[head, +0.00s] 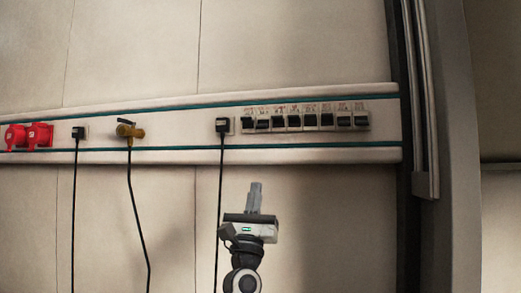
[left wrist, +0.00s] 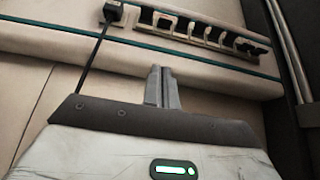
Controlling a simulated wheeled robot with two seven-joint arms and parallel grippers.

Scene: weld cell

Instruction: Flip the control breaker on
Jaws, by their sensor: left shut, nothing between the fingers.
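A row of several breakers (head: 310,122) with dark switches and small labels above sits on the white wall rail, right of centre in the head view. The row also shows at the top of the left wrist view (left wrist: 200,36). The labels are too small to read, so I cannot tell which one is the control breaker. My left gripper (head: 255,184) is shut and empty, pointing up below the left end of the row, apart from it. In the left wrist view its closed fingers (left wrist: 161,70) lie below the row. My right gripper is not in view.
A black plug (head: 222,126) with a hanging cable sits just left of the breakers. Further left are a brass connector (head: 130,131), another black plug (head: 79,132) and red sockets (head: 29,136). A dark vertical post (head: 408,220) stands right of the rail. The wall below the breakers is clear.

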